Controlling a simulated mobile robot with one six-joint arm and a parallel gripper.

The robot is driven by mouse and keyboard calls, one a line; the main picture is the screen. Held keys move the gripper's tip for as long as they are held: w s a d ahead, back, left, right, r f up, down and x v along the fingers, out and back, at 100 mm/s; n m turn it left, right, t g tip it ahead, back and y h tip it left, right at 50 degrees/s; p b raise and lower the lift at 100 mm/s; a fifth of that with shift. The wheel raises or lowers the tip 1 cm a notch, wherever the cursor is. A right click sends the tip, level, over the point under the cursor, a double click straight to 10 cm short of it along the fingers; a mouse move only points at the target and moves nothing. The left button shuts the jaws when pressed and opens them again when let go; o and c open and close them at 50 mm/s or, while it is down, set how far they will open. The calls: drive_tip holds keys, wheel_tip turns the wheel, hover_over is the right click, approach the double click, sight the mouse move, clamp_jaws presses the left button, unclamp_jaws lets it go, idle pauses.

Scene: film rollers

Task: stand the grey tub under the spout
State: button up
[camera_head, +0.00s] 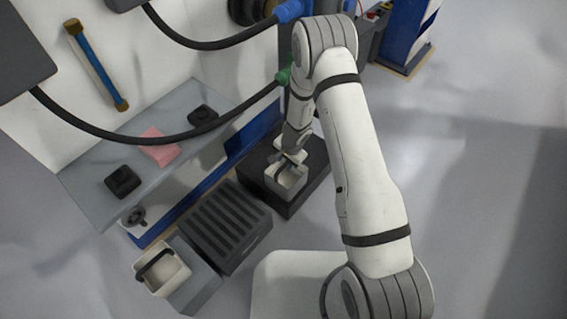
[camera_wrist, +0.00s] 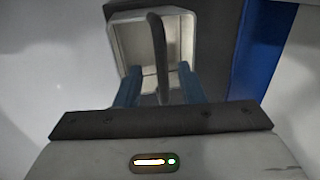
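A light grey tub (camera_head: 286,180) with an open top stands upright on a low dark platform (camera_head: 262,160) in the head view. In the wrist view the tub (camera_wrist: 121,42) lies just beyond my fingers, and its dark arched handle (camera_wrist: 157,50) rises between them. My gripper (camera_wrist: 158,88) has its two blue fingers apart, with a gap on each side of the handle. In the head view my gripper (camera_head: 290,158) is above the tub, small and partly hidden by my arm. I cannot clearly make out the spout; my arm covers part of that area.
A dark slatted grate (camera_head: 222,228) lies between. A grey shelf (camera_head: 90,185) holds black pieces and a pink cloth (camera_head: 160,146). Black hoses (camera_head: 120,137) hang above. Floor at right is clear.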

drive_tip(key=s+d+r+n+y, duration=0.1)
drive_tip(key=s+d+r+n, duration=0.1)
drive_tip(key=r, duration=1.1)
drive_tip(key=s+d+r+n, duration=0.2)
drive_tip(key=r, duration=1)
drive_tip(key=s+d+r+n, duration=0.2)
drive_tip(key=s+d+r, duration=0.3)
drive_tip(key=s+r, duration=0.4)
wheel_tip(320, 180, up, 2)
drive_tip(key=shift+s+d+r+h+p, duration=0.1)
drive_tip(key=shift+s+d+h+p, duration=0.15)
drive_tip(key=shift+d+h+p, duration=0.1)
drive_tip(key=shift+o, duration=0.6)
drive_tip(key=s+d+r+h, duration=0.1)
drive_tip(key=s+d+r, duration=0.1)
drive_tip(key=s, duration=0.3)
drive_tip(key=s+d+r+n+h, duration=0.1)
drive_tip(key=s+d+r, duration=0.1)
drive_tip(key=s+d, duration=0.2)
drive_tip(key=shift+s+d+r+n, duration=0.2)
drive_tip(key=shift+s+r+n, duration=0.15)
drive_tip(key=shift+s, duration=0.5)
drive_tip(key=shift+a, duration=0.1)
